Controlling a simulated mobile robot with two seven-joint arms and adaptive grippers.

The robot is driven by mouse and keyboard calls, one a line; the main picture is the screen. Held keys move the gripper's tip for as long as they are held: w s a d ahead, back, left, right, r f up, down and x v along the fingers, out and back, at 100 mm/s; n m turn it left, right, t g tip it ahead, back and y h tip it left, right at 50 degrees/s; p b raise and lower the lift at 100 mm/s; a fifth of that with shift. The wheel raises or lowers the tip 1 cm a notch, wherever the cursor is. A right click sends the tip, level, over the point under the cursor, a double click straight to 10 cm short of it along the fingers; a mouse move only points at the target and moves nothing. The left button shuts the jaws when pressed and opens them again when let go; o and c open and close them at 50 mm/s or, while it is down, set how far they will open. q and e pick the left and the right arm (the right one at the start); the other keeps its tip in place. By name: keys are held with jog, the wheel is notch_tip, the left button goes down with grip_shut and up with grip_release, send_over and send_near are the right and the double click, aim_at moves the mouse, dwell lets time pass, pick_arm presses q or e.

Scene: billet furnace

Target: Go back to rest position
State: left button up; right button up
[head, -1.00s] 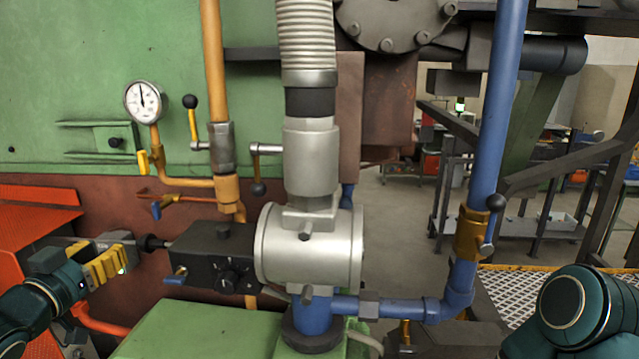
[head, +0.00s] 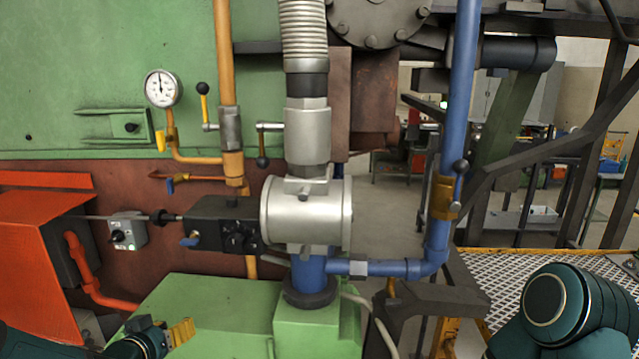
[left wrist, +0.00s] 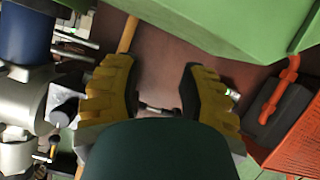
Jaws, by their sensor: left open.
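My left gripper (head: 178,333) is low at the left of the head view, in front of the green burner base and below the black control box (head: 222,226). In the left wrist view its two yellow ridged fingers (left wrist: 158,95) stand apart with nothing between them. A thin rod shows beyond the gap. My right arm shows only as a dark teal joint at the lower right of the head view; its gripper is out of frame.
A green block (head: 200,305) and a silver burner body (head: 307,215) on a blue pipe stand in the middle. An orange box (head: 35,265) is at the left, near a small grey switch box (head: 127,231). A pressure gauge (head: 162,88) hangs above. Walkway grating (head: 520,275) lies right.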

pick_arm(q)
jog(key=s+d+f+g+h+b, duration=0.1)
jog(key=s+d+f+g, duration=0.1)
jog(key=d+f, duration=0.45)
jog(key=s+d+f+g+b, duration=0.1)
jog(key=s+d+f+g, duration=0.15)
jog(key=f, duration=0.75)
jog(key=s+d+f+g+h+b, duration=0.1)
jog(key=s+d+f+g+b, duration=0.1)
jog(key=s+d+f+g, duration=0.4)
jog(key=s+d+f, duration=0.5)
jog(key=s+f, duration=0.2)
jog(key=f, duration=0.2)
jog(key=shift+s, duration=0.15)
jog(key=shift+g, duration=0.25)
